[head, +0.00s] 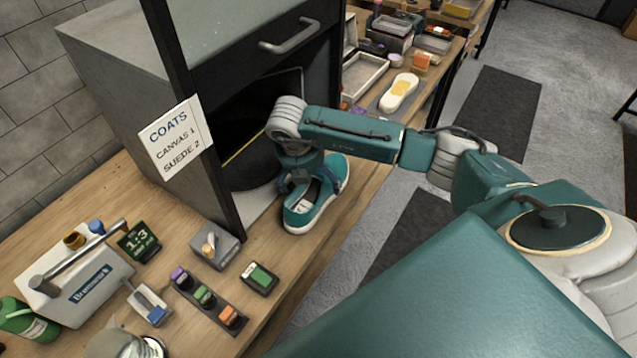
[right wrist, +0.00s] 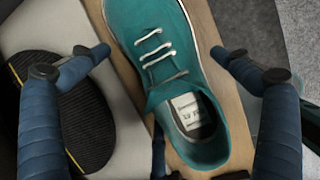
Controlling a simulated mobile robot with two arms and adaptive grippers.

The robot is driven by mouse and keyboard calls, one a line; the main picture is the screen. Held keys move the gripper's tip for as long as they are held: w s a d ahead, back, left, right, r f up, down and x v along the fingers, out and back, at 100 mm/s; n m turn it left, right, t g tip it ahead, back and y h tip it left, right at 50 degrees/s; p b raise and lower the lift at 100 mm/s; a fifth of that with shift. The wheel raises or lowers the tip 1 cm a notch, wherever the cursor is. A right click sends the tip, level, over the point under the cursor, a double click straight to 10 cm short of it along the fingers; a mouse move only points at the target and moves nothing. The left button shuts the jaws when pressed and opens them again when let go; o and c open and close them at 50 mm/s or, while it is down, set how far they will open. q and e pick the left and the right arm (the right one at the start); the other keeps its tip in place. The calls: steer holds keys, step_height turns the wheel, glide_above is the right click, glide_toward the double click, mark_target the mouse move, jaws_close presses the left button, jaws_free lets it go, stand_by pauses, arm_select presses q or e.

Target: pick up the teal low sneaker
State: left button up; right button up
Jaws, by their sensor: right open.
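The teal low sneaker (head: 313,206) sits upright on the wooden bench, at the front edge of the dark cabinet's opening. It has white laces and a white sole edge. In the right wrist view the sneaker (right wrist: 165,75) lies between my spread fingers, with a pale printed label inside the shoe. My right gripper (head: 297,187) is over the sneaker from above, open, with a finger on either side; I cannot tell whether they touch it. In the right wrist view the right gripper (right wrist: 165,70) shows both blue fingers apart. My left gripper is not in view.
The dark cabinet (head: 215,110) stands close to the left, with a "COATS" sign (head: 175,137) on it. A dark ribbed oval pad (right wrist: 75,125) lies beside the shoe. Small tools and a block rack (head: 208,300) are at the front left. Floor lies right of the bench.

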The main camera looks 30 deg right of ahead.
steer(key=shift+w+d+f, duration=0.1)
steer(key=shift+d+f, duration=0.1)
steer(key=shift+f, duration=0.35)
steer(key=c, duration=1.6)
steer(key=shift+o, duration=0.2)
